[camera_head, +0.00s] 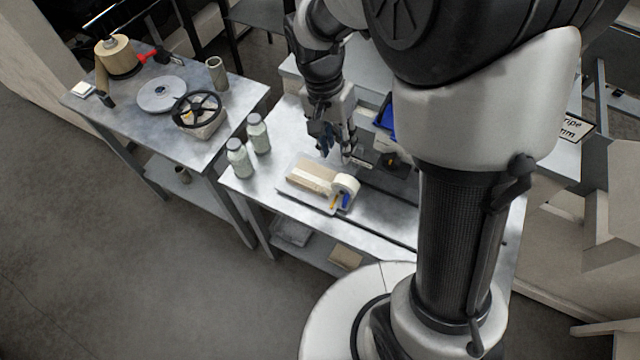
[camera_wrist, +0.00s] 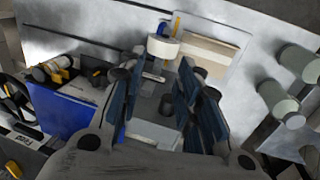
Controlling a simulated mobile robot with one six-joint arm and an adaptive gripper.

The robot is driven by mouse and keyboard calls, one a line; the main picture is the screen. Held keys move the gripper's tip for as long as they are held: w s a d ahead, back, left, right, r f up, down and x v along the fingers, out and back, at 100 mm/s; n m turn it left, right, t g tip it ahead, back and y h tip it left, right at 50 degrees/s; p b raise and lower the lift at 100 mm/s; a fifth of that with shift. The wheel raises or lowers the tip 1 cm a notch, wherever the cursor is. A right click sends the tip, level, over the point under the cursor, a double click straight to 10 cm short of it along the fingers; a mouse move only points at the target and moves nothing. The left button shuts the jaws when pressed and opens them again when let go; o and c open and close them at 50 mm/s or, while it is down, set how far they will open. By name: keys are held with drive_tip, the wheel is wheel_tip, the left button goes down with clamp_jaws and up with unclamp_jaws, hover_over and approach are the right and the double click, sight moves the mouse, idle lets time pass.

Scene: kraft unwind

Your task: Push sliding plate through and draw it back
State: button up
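My gripper (camera_head: 339,148) is above the middle bench, pointing down. In the wrist view my gripper (camera_wrist: 158,85) has its dark blue fingers spread apart with a gap between them. A grey block-like part (camera_wrist: 150,106) with a paler lower edge shows in that gap, below or beyond the fingers. I cannot tell whether it is the sliding plate, or whether a finger touches it. In the head view a dark flat part (camera_head: 366,157) lies just right of the fingertips. My arm hides much of the bench to the right.
A tray (camera_head: 325,206) holds a tan block (camera_head: 312,176) and a white tape roll (camera_head: 346,184), close in front of my gripper. Two capped bottles (camera_head: 240,160) stand left of it. A blue bin (camera_wrist: 68,115) lies left in the wrist view. A handwheel (camera_head: 196,96) sits on the left table.

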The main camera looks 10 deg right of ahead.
sight(348, 193)
drive_tip(key=d+f+b, duration=0.1)
drive_tip(key=f, duration=0.4)
drive_tip(key=s+d+f+b, duration=0.1)
drive_tip(key=f+b, duration=0.1)
drive_tip(key=f, duration=0.4)
drive_tip(key=s+d+f+b, duration=0.1)
drive_tip(key=f, duration=0.4)
drive_tip(key=shift+f, duration=0.4)
drive_tip(key=shift+c, duration=0.2)
clamp_jaws()
